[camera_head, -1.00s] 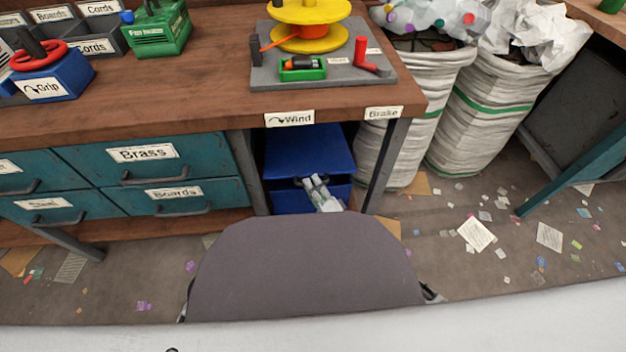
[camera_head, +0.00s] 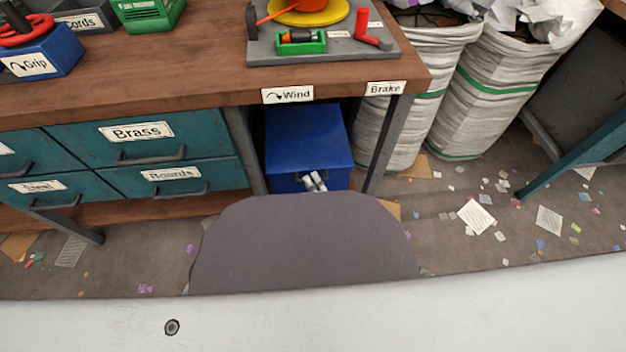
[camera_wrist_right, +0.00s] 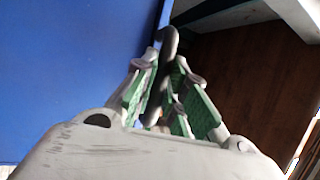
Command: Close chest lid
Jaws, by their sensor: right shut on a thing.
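The blue chest (camera_head: 284,183) stands under the workbench, between its legs. Its lid (camera_head: 305,135) looks flat on top, and no gap shows above the front face, though part of the front is hidden. My right gripper (camera_head: 313,180) is at the chest's front, mostly hidden behind a grey panel of my own body. In the right wrist view, the right gripper (camera_wrist_right: 172,95) has its green-padded fingers closed around a grey curved handle (camera_wrist_right: 168,42) beside a large blue chest surface (camera_wrist_right: 75,65). My left gripper is not in view.
The workbench (camera_head: 190,60) overhangs the chest, with a metal leg (camera_head: 388,145) close on its right. Teal drawers (camera_head: 150,140) are at left. White sacks (camera_head: 490,95) stand at right. Paper scraps (camera_head: 477,216) litter the floor.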

